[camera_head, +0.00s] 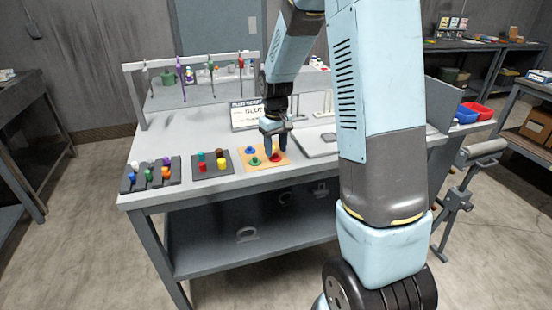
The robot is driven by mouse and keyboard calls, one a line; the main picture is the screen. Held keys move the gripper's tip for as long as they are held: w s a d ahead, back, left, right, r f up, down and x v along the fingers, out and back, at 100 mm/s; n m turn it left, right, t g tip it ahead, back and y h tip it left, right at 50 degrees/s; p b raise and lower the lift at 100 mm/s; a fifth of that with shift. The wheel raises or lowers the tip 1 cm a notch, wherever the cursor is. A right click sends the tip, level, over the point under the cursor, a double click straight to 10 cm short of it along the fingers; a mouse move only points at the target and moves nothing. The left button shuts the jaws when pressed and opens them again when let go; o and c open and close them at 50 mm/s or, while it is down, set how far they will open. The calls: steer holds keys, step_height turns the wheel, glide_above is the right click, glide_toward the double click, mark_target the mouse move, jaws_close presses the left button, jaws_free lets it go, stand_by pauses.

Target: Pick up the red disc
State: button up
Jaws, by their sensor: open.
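The red disc (276,158) lies on the front right part of a tan board (263,167) on the workbench. A green disc (254,161) and a blue disc (250,149) sit on the same board to its left. My gripper (276,153) points down over the red disc with its fingers apart, close to it. I cannot tell from this view whether the fingertips touch the disc. Part of the disc's far side is hidden behind the gripper.
Left of the board are two dark trays (212,172) with coloured pieces. A sign (245,115) stands behind my gripper. A grey plate (318,145) lies to the right. Tools hang from a rail (190,60) at the back. My arm hides the bench's right part.

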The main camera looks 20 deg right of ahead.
steer(key=shift+f, duration=0.85)
jaws_close()
